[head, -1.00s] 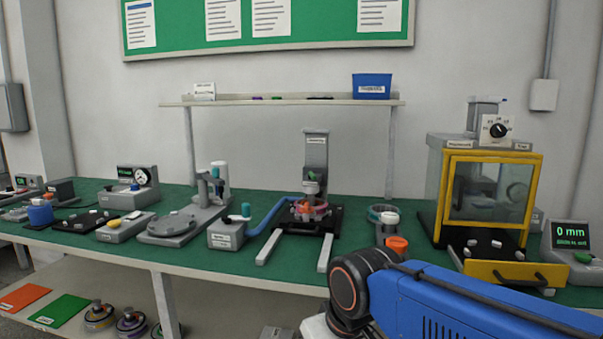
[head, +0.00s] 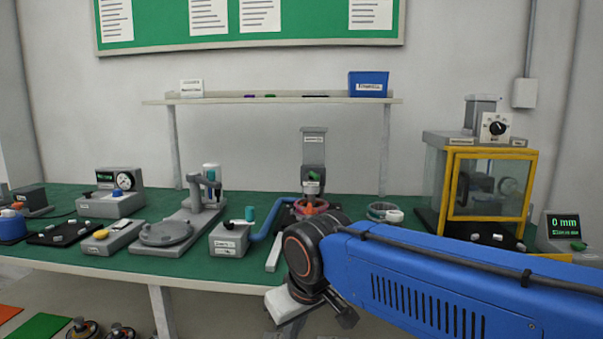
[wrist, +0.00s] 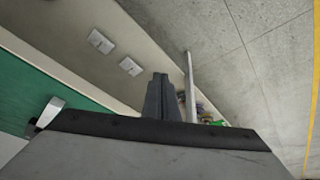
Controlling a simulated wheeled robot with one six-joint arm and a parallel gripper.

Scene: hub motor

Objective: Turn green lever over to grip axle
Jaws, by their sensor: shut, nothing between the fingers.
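My arm partly hides the fixture, and I cannot make out the axle. My gripper (head: 346,317) is low in front of the bench edge, to the right of and below the lever, well apart from it. In the wrist view my gripper (wrist: 160,78) is shut and empty, pointing down past the bench front.
A grey turntable stand (head: 168,233) and a yellow-buttoned box (head: 112,236) stand left of the lever box. A yellow-framed glass cabinet (head: 487,187) stands at the right. A shelf (head: 225,98) spans the back. Floor space shows below the bench front.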

